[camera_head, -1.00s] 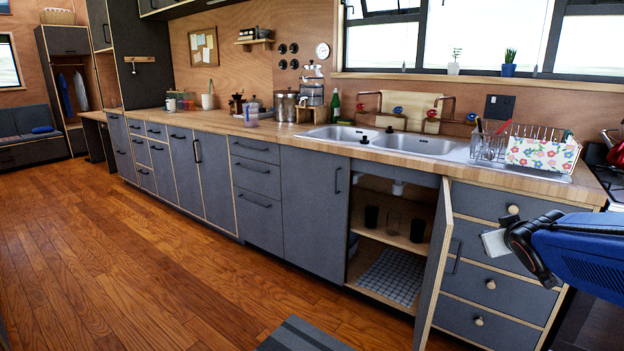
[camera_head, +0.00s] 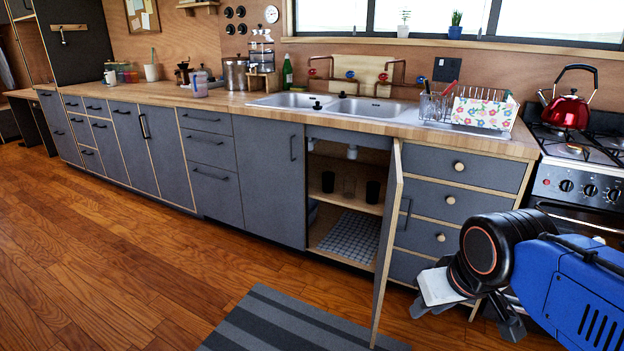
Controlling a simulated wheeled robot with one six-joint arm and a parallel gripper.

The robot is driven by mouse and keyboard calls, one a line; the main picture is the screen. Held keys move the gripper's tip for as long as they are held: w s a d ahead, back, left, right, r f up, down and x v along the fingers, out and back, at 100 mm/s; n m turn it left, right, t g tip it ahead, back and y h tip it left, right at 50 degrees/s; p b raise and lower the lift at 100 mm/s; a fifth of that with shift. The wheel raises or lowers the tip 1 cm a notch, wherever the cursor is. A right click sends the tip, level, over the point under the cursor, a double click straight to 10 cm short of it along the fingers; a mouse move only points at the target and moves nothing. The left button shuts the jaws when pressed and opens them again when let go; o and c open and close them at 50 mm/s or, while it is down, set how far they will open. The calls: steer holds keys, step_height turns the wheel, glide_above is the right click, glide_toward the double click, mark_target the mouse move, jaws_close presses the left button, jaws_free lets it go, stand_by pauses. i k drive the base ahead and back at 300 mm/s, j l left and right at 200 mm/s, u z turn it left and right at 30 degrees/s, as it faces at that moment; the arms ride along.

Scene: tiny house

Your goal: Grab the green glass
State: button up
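No glass in view shows a clear green colour. Inside the open cabinet under the sink, a shelf holds a dark glass (camera_head: 328,182) on the left, a clear glass (camera_head: 349,184) in the middle and another dark glass (camera_head: 373,191) on the right. Their true colours are hard to tell in the shade. A green bottle (camera_head: 288,71) stands on the counter behind the sink. My gripper (camera_head: 468,305) is at the lower right, in front of the drawers and apart from the glasses. Its finger opening is not clear from this angle.
The cabinet door (camera_head: 388,240) stands open between my gripper and the shelf. A checked cloth (camera_head: 350,237) lies on the cabinet floor. A striped rug (camera_head: 285,325) lies in front. A red kettle (camera_head: 566,110) sits on the stove at right. The wooden floor at left is clear.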

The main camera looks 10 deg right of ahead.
mark_target(328, 183)
steer(key=l+u, duration=0.15)
steer(key=l, duration=0.8)
steer(key=k+l+u, duration=0.15)
steer(key=l, duration=0.75)
steer(key=i+j+z, duration=0.15)
steer(key=j, duration=0.4)
steer(key=i+j+z, duration=0.2)
steer(key=j, duration=0.35)
steer(key=j+z, duration=0.15)
steer(key=j, duration=0.4)
